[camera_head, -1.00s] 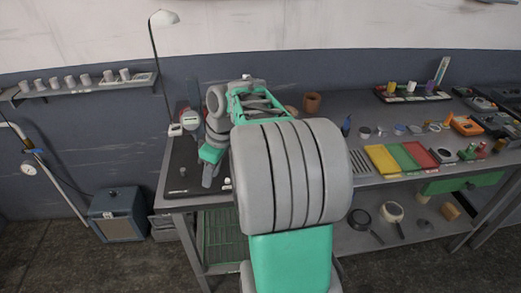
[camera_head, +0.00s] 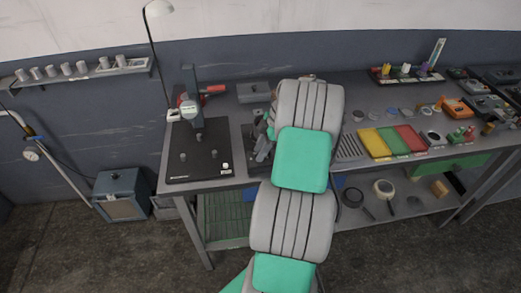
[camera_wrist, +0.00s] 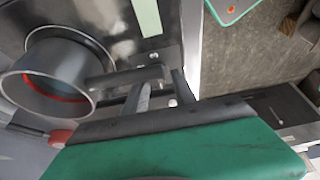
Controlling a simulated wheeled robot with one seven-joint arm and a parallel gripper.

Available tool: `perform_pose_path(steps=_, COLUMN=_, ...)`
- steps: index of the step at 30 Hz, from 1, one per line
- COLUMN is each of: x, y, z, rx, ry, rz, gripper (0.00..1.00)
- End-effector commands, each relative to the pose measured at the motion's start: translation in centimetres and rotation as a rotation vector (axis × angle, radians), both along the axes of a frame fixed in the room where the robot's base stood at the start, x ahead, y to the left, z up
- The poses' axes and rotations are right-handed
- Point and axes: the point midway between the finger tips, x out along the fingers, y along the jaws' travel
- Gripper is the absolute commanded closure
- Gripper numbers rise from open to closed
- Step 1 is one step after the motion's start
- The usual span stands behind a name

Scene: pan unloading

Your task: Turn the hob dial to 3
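My gripper (camera_wrist: 162,84) shows in the wrist view with its two fingers apart and nothing clearly held between them. A grey pan (camera_wrist: 58,82) with a red ring inside stands to its left, and its dark handle reaches toward the fingers. A small pale round spot (camera_wrist: 172,102) shows by the fingers; I cannot tell whether it is the hob dial. In the head view my gripper (camera_head: 262,150) is low over the bench, right of a black plate (camera_head: 185,172), partly hidden by my arm. I cannot make out the dial's setting.
Yellow, green and red trays (camera_head: 392,141) lie to the right of my arm. The bench's front edge is close to my gripper. A blue box (camera_head: 122,194) stands on the floor at left.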

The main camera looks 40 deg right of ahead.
Motion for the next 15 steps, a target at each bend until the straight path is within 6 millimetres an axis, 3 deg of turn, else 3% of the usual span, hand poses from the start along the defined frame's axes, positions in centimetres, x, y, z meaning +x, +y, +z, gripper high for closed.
perform_pose_path(steps=4, x=0.01, y=0.01, z=0.0, rx=0.0, ry=0.0, rz=0.0, gripper=0.69)
perform_pose_path(steps=15, x=0.01, y=0.03, z=0.02, rx=0.001, ry=0.001, rz=0.0, gripper=0.99)
